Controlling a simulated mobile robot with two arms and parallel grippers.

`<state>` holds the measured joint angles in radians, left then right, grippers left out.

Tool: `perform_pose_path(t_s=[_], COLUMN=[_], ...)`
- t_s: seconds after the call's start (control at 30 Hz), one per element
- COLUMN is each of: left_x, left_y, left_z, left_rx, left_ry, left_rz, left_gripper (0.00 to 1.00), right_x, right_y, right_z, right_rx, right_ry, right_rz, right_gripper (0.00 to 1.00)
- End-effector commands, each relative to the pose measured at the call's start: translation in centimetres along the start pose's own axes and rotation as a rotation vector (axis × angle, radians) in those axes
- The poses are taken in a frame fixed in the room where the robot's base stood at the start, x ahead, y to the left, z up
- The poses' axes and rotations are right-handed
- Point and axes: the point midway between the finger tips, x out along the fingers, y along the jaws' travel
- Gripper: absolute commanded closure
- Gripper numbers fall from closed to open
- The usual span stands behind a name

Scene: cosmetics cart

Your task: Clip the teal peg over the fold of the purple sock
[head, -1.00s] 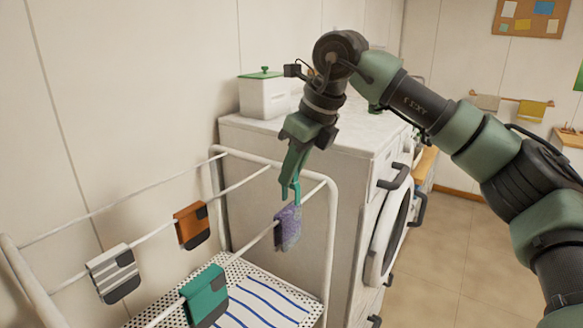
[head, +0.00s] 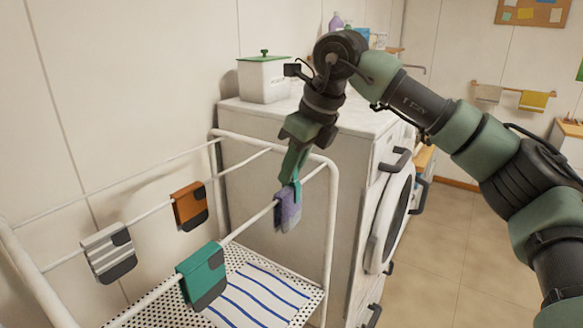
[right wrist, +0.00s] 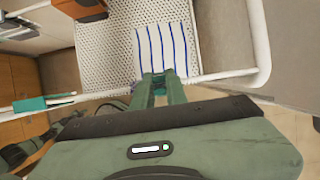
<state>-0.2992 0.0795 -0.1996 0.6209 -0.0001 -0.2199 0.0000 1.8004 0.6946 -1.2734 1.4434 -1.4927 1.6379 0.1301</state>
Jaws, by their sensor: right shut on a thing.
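The purple sock (head: 287,214) hangs folded over the front rail of the drying rack, toward its far end. My right gripper (head: 293,180) points down directly above it and is shut on the teal peg (head: 297,192). The peg is at the sock's upper edge and overlaps its fold in the head view. I cannot tell whether its legs straddle the fold. In the right wrist view the fingers (right wrist: 161,88) hide most of the peg and sock.
A teal sock (head: 203,277) hangs nearer on the same rail. Orange (head: 190,206) and striped grey (head: 108,254) socks hang on the rail behind. The rack's white end frame (head: 332,240) stands close to my gripper, with the washing machine (head: 345,180) beyond. A striped cloth (head: 255,298) lies below.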

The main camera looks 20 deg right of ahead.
Motion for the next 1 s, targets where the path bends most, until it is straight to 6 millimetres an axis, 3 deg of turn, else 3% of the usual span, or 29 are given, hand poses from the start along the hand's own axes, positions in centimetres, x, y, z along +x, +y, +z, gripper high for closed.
perform_pose_path(t_s=[0.13, 0.2, 0.27, 0.67, 1.0], left_x=[0.0, 0.0, 0.0, 0.1, 0.8], left_y=[0.0, 0.0, 0.0, 0.0, 0.0], left_z=[0.0, 0.0, 0.0, 0.1, 0.1], left_rx=[0.0, 0.0, 0.0, 0.0, 0.0], left_ry=[0.0, 0.0, 0.0, -0.001, -0.001], left_rz=[0.0, 0.0, 0.0, 0.0, 0.0], left_gripper=[0.64, 0.64, 0.64, 0.64, 0.64], right_x=[0.0, 0.0, 0.0, -0.7, -6.2], right_y=[0.0, 0.0, 0.0, 0.0, 0.0], right_z=[0.0, 0.0, 0.0, 0.0, 0.1], right_rx=[0.0, 0.0, 0.0, 0.0, -0.001], right_ry=[0.0, 0.0, 0.0, -0.001, -0.002], right_rz=[0.0, 0.0, 0.0, -0.001, -0.001], right_gripper=[1.0, 0.73, 0.61, 0.61, 0.61])
